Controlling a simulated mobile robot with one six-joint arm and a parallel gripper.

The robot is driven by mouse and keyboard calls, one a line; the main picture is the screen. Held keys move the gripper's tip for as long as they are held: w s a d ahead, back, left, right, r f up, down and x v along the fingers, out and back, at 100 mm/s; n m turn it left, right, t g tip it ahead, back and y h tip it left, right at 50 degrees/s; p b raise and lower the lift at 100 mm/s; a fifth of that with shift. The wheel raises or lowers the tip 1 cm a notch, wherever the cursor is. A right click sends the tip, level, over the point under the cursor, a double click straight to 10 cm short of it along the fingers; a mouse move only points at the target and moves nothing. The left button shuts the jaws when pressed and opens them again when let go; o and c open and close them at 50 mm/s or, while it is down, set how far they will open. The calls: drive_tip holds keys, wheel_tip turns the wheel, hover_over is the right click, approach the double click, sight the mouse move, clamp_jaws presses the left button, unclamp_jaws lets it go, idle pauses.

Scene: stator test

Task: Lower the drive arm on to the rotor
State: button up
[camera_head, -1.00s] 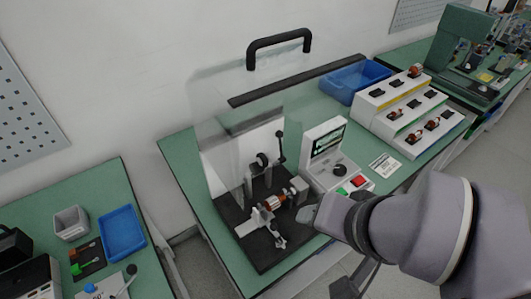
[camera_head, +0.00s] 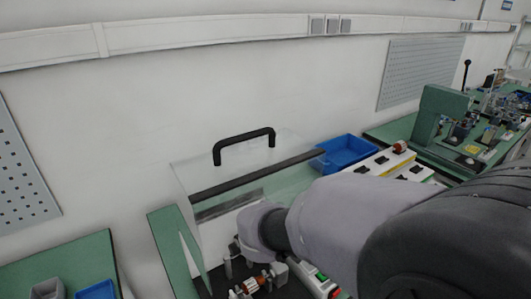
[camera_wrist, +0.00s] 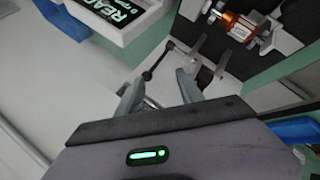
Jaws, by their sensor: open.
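The rotor (camera_wrist: 238,26), with copper-coloured windings and a shaft, lies across its supports on the dark base in the wrist view. It also shows at the bottom of the head view (camera_head: 251,284). A black rod with a ball knob (camera_wrist: 147,76), which looks like the drive arm's handle, reaches towards my gripper (camera_wrist: 158,92). My gripper is open, and its two grey fingers stand either side of the space just below the knob. I cannot tell whether a finger touches it. In the head view my own arm hides the gripper and the drive arm.
A clear guard with a black handle (camera_head: 244,144) stands raised behind the station. The tester's display (camera_wrist: 112,12) is at the upper left of the wrist view. A blue bin (camera_head: 345,152) and a stepped white rack (camera_head: 385,163) stand to the right.

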drive_tip(key=shift+w+a+f, duration=0.1)
drive_tip(key=shift+w+f, duration=0.25)
drive_tip(key=shift+w, duration=0.7)
drive_tip(key=shift+w+f, duration=0.4)
drive_tip(key=shift+w, duration=0.65)
drive_tip(key=shift+w+a+f, duration=0.1)
drive_tip(key=shift+w+f, duration=0.25)
drive_tip(key=shift+w, duration=0.7)
drive_tip(key=shift+c, duration=0.4)
clamp_jaws()
drive_tip(key=shift+r, duration=0.1)
